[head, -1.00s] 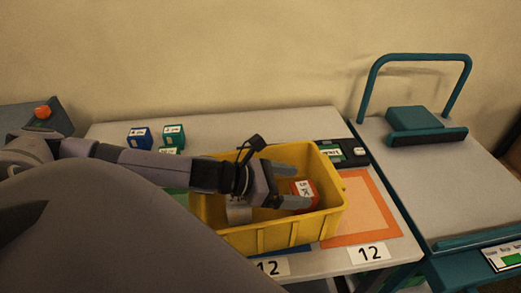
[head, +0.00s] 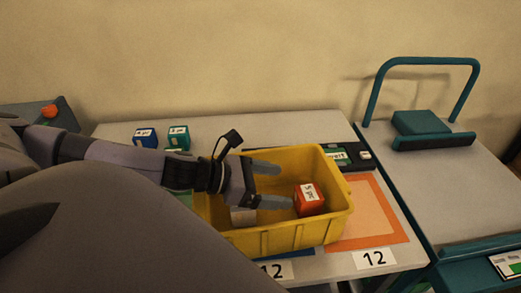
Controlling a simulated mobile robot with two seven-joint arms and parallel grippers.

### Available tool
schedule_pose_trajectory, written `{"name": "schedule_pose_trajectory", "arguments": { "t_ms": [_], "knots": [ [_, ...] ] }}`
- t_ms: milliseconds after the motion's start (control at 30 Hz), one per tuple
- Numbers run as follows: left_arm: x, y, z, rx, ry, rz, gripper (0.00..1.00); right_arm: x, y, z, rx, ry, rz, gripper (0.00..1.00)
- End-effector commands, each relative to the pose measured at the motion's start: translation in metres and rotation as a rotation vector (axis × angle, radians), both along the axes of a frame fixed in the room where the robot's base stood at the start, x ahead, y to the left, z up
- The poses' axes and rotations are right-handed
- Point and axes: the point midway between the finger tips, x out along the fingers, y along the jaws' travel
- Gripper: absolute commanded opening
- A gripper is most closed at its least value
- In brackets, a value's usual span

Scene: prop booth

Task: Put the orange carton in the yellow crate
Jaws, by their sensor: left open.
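The orange carton (head: 309,199), a small box with a white label on top, sits inside the yellow crate (head: 293,237) towards its right end. The crate stands on the light table, next to an orange-bordered mat. My left gripper (head: 272,185) is open over the crate, to the left of the carton and apart from it, with nothing between its fingers. A pale grey or white box (head: 242,216) is also in the crate, partly hidden by my left gripper. My right gripper is not in view.
A blue carton (head: 145,138) and a green carton (head: 178,137) stand at the table's back left, with another green one partly hidden in front. A dark device (head: 347,156) lies behind the crate. A teal-framed cart (head: 425,190) stands at the right.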

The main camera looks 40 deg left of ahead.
Motion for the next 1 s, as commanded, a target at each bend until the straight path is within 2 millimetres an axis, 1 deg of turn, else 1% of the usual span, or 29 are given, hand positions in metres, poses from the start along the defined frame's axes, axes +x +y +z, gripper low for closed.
{"name": "schedule_pose_trajectory", "arguments": {
  "t_ms": [33,100,500,1000],
  "knots": [
    [-0.002,0.001,0.003,-0.002,0.004,0.002,0.87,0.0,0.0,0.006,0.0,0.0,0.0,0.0],
    [-0.005,0.003,0.004,-0.004,0.003,0.001,0.87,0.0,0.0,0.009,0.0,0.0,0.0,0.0],
    [-0.018,0.013,0.01,-0.002,0.003,0.002,0.87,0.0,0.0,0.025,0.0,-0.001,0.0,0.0],
    [-0.021,0.016,0.011,0.0,0.001,0.002,0.87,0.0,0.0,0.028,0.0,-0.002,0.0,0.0]
  ]
}}
